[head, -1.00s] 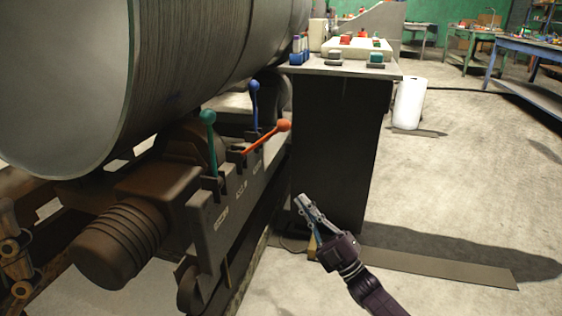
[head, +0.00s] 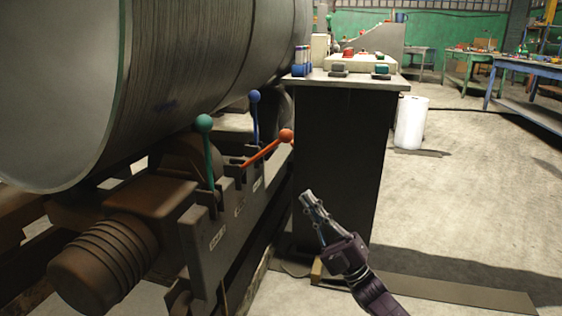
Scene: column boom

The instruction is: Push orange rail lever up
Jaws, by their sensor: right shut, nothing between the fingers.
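The orange lever (head: 263,153) is on the rail (head: 230,233) of the machine. It leans far over to the right, with its ball knob at the upper right end. The green lever (head: 209,163) and the blue lever (head: 255,120) stand upright on either side of it. My right gripper (head: 306,195) is shut and empty, below and to the right of the orange knob and apart from it. My left gripper is not in the head view.
A large metal drum (head: 150,90) fills the upper left above the rail. A dark cabinet (head: 338,160) with small items on top stands behind my right gripper. A white cylinder (head: 411,124) stands on the floor. Open floor lies to the right.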

